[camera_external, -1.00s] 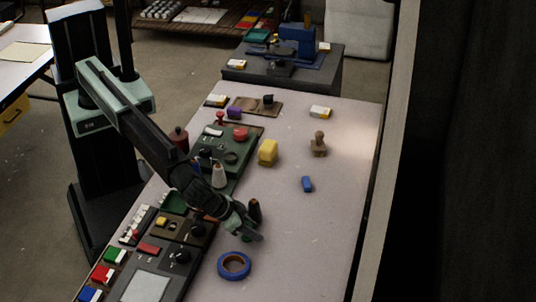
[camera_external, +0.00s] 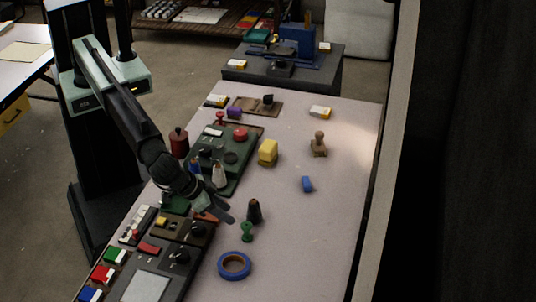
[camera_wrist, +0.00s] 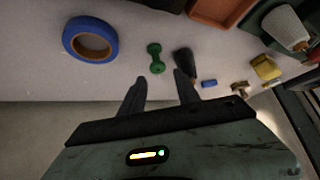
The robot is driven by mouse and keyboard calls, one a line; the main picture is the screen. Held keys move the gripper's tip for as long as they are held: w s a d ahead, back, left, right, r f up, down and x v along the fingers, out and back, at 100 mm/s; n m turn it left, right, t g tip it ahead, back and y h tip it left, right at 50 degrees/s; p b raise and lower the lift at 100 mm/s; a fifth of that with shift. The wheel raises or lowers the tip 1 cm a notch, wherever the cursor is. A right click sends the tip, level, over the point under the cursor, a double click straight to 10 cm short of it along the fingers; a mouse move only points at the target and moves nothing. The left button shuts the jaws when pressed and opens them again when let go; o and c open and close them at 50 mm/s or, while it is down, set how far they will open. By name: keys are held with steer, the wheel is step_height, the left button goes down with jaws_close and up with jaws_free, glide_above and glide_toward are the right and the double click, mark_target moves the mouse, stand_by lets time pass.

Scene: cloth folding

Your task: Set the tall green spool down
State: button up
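The tall green spool (camera_external: 247,232) stands on the pale table, between the blue tape roll and a dark cone-shaped spool. It also shows in the wrist view (camera_wrist: 155,58), beyond my fingertips and apart from them. My gripper (camera_external: 229,217) is above the table, to the left of and above the green spool in the external view. In the wrist view my gripper (camera_wrist: 157,82) has its two fingers spread with nothing between them.
A blue tape roll (camera_external: 234,265) lies in front of the spool. The dark cone-shaped spool (camera_external: 254,212) stands close behind it. A control panel (camera_external: 150,281) runs along the table's left side. A blue block (camera_external: 307,184) lies further right. The table's right side is mostly clear.

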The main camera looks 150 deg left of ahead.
steer(key=s+d+f+m+h, duration=0.1)
steer(key=s+d+m, duration=0.2)
steer(key=s, duration=0.3)
steer(key=s+d+f+m+h, duration=0.1)
steer(key=s+d+m, duration=0.2)
steer(key=s, duration=0.4)
steer(key=s+d+f+m+h, duration=0.2)
steer(key=s+d, duration=0.2)
steer(key=s, duration=0.2)
steer(key=shift+s+d+m+g, duration=0.4)
steer(key=s+d+m+h, duration=0.1)
steer(key=s+d+m, duration=0.1)
steer(key=s, duration=0.1)
steer(key=s+d+m+h, duration=0.1)
steer(key=s+d+m, duration=0.1)
steer(key=s+d, duration=0.1)
steer(key=s+d+f+m+h, duration=0.1)
steer(key=s+d+m, duration=0.1)
steer(key=s, duration=0.3)
steer(key=shift+d+m+g, duration=0.15)
steer(key=shift+m+g, duration=0.15)
